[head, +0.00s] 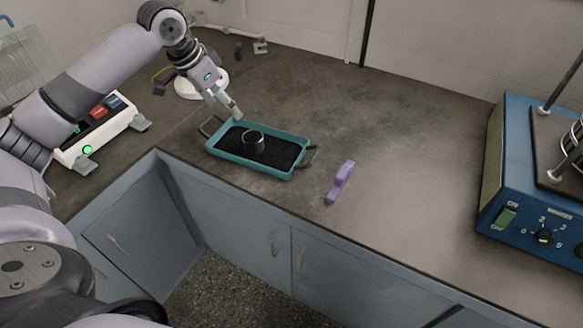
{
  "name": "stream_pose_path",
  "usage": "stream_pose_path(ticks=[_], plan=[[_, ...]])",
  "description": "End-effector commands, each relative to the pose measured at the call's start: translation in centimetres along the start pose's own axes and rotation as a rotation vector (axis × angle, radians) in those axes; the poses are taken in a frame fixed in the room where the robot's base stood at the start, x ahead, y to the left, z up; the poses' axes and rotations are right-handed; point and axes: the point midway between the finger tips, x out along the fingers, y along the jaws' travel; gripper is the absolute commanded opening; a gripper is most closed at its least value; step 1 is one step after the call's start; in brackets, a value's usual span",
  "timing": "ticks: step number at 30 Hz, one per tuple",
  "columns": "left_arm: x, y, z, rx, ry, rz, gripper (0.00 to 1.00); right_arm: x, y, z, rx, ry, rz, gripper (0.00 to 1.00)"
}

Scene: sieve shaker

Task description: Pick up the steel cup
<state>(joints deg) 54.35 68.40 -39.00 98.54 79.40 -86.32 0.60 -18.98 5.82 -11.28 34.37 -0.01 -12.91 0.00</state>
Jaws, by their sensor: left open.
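The steel cup (254,142) is small, dark and shiny with a bright rim. It stands upright on the black granular fill of a teal tray (223,156) with a handle at each end. My left gripper (233,112) is open, just behind and to the left of the cup, over the tray's far edge. It looks apart from the cup, and its fingers point down toward the tray. Whether it touches the tray's rim cannot be told. My right gripper is not in view.
A purple block-shaped object (341,182) lies right of the tray. A blue sieve shaker (515,218) stands at the far right. A white device with buttons (97,128) is at the left. The counter between tray and shaker is mostly clear; its front edge is close to the tray.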

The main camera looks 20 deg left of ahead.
Motion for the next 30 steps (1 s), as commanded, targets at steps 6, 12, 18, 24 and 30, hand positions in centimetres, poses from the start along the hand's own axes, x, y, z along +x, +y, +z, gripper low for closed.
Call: stream_pose_path(ticks=[6, 12, 18, 24, 30], plan=[[2.9, -0.1, 0.0, -0.009, 0.001, 0.003, 0.69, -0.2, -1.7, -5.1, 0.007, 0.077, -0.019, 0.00], [7.3, -0.1, 0.0, -0.007, 0.001, 0.002, 0.69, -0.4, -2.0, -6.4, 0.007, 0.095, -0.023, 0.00], [10.8, -0.1, -0.1, -0.008, 0.003, 0.001, 0.69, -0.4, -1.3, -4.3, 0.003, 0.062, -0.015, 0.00], [12.2, -0.2, -0.2, -0.006, 0.003, 0.000, 0.69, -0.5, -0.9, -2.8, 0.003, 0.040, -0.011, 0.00], [14.7, -0.3, -0.8, -0.007, 0.002, 0.001, 0.69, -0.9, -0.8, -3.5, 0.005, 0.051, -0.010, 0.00]])
